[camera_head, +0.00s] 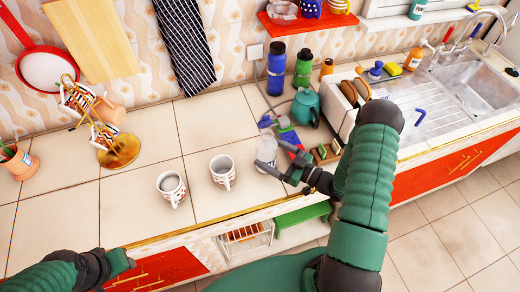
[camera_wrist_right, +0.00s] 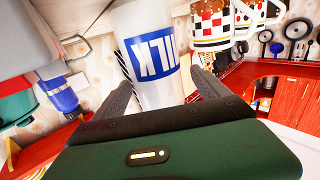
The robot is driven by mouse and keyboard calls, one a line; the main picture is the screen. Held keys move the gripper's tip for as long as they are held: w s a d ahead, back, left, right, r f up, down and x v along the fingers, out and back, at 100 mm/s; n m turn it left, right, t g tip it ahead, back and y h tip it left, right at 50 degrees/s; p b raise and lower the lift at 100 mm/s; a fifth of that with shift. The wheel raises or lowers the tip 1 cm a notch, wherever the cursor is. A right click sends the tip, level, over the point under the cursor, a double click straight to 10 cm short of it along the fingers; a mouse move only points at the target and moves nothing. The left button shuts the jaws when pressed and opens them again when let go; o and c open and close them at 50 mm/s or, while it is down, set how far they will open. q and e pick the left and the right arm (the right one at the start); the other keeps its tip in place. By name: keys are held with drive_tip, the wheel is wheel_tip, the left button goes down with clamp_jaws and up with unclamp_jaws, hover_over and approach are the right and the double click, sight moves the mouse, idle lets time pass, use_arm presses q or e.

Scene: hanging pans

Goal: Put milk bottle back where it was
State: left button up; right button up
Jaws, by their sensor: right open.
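Two mugs (camera_head: 222,171) (camera_head: 171,187) stand left of the bottle. A teal kettle (camera_head: 306,106), a toaster (camera_head: 340,110) and blue and green bottles (camera_head: 276,68) (camera_head: 303,68) crowd the back right. A gold mug stand (camera_head: 119,151) is at left. The counter's middle is clear.

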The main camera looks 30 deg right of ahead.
sight(275, 156)
drive_tip(key=b+v, duration=0.1)
drive_tip(key=v, duration=0.6)
drive_tip(key=shift+d+f, duration=0.1)
drive_tip(key=shift+d, duration=0.15)
drive_tip(key=shift+s+a, duration=0.15)
idle(0.5)
